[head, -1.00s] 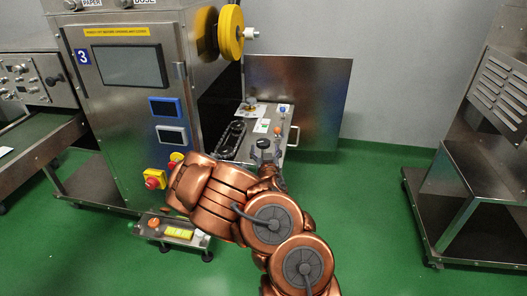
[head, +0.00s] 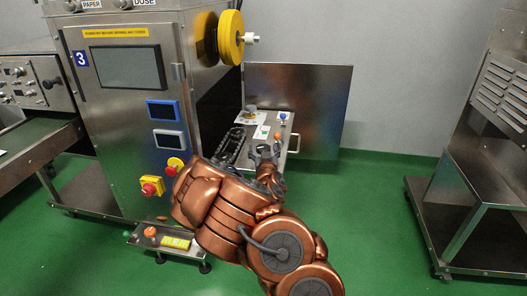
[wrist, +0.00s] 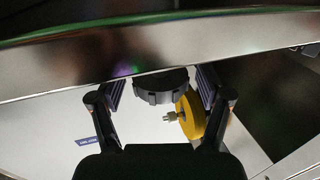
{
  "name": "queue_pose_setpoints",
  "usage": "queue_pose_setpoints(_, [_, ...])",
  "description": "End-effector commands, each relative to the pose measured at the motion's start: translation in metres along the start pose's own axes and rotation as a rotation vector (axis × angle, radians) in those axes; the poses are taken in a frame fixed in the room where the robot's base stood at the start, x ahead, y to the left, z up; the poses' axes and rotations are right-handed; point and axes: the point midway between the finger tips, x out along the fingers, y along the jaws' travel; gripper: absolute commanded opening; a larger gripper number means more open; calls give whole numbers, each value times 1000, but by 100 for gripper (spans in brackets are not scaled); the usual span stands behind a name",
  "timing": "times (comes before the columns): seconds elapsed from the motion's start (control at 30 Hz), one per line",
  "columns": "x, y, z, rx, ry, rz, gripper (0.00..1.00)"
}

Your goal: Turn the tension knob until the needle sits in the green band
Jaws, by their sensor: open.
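A dark ribbed knob (wrist: 160,86) shows between the spread fingers of my gripper (wrist: 158,94) in the wrist view. Gaps show on both sides of it, so the fingers look clear of it. It sits against a shiny metal surface. In the head view my gripper (head: 267,150) is open at the near part of the steel shelf beside the machine, with a dark round shape between its fingers.
The steel machine (head: 125,120) stands left of my arm, with a yellow reel (head: 229,37) at its top and a red stop button (head: 149,189) low down. A small orange knob (head: 278,134) is close to my gripper. A steel cabinet (head: 485,150) stands right, with open green floor between.

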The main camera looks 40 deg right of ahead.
Motion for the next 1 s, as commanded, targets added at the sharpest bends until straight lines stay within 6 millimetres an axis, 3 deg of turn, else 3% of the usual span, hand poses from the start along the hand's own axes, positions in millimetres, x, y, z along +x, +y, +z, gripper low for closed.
queue_pose_setpoints(0.1, [0,0,0,0,0,0,76])
queue_pose_setpoints(0.67, [0,0,0,0,0,1,18])
queue_pose_setpoints(1.0, [0,-1,3,2,0,40,17])
